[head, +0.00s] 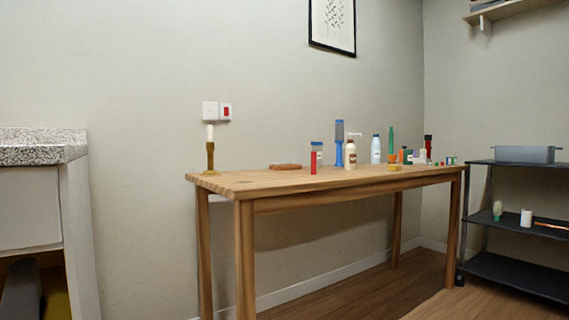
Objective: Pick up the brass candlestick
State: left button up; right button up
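The brass candlestick (210,158) stands upright near the left end of the wooden table (240,184), close to the wall. It is dark gold and holds a short white candle (210,132). Nothing touches it, and the tabletop around it is bare. Neither of my grippers shows in the head view.
A brown flat object (285,166) lies to its right; several bottles stand further right, including a white one (376,149). A speckled counter (40,142) is at left. A dark shelf cart (510,214) stands at right. Wooden floor lies beneath the table.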

aim_at(210, 146)
jog(key=i+j+z, duration=0.1)
jog(key=i, duration=0.95)
